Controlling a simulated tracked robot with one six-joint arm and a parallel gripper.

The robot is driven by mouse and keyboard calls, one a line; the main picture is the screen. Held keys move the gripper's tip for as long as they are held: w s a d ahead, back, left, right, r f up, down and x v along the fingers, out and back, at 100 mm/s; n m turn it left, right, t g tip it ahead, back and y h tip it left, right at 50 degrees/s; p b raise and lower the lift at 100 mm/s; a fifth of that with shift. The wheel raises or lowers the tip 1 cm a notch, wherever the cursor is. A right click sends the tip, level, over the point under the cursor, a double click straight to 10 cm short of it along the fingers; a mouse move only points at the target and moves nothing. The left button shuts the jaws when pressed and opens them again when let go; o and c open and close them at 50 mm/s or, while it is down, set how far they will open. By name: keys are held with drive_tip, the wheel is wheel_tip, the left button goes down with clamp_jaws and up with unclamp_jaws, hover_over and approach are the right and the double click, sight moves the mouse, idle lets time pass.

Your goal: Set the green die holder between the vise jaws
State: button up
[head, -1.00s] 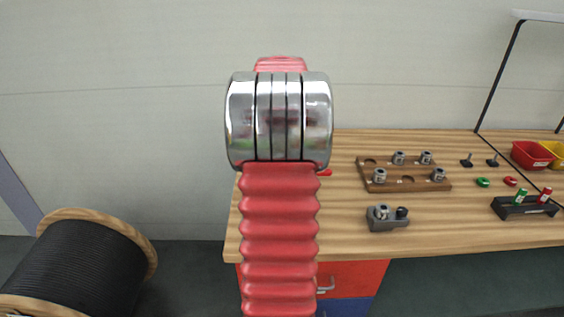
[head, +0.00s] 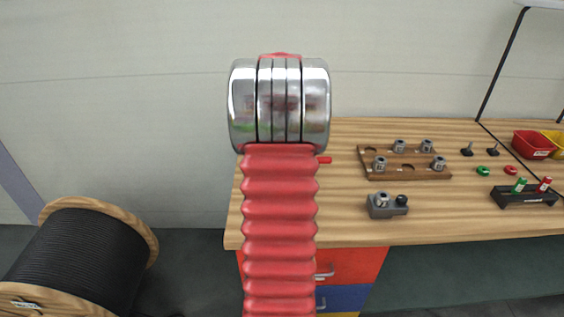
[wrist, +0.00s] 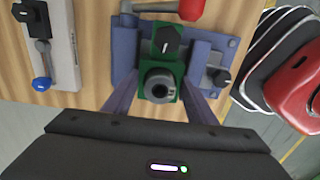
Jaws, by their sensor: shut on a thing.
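In the wrist view the green die holder (wrist: 153,88) shows below centre, with a grey round die and a black knob on it. My gripper (wrist: 158,99) is shut on it, one finger on each side. The blue-grey vise (wrist: 122,62) lies around and behind the holder, with blue-grey blocks to its left and right. From this angle I cannot tell whether the holder is seated between the jaws or above them. In the head view my arm hides the holder, the gripper and most of the vise; a small red handle (head: 324,160) shows beside the arm.
On the bench (head: 440,228) are a wooden tray with several dies (head: 408,172), a grey block (head: 386,210), a black stand with green and red items (head: 525,200), and red (head: 532,147) and yellow bins. A cable reel (head: 80,255) stands on the floor at left.

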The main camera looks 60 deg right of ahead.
drive_tip(key=shift+f, duration=0.7)
drive_tip(key=shift+a+f, duration=0.1)
drive_tip(key=shift+f, duration=0.15)
drive_tip(key=o, duration=1.3)
drive_tip(key=shift+o, duration=0.3)
drive_tip(key=shift+f, duration=0.15)
drive_tip(key=shift+o, duration=0.3)
drive_tip(key=shift+r, duration=4.9)
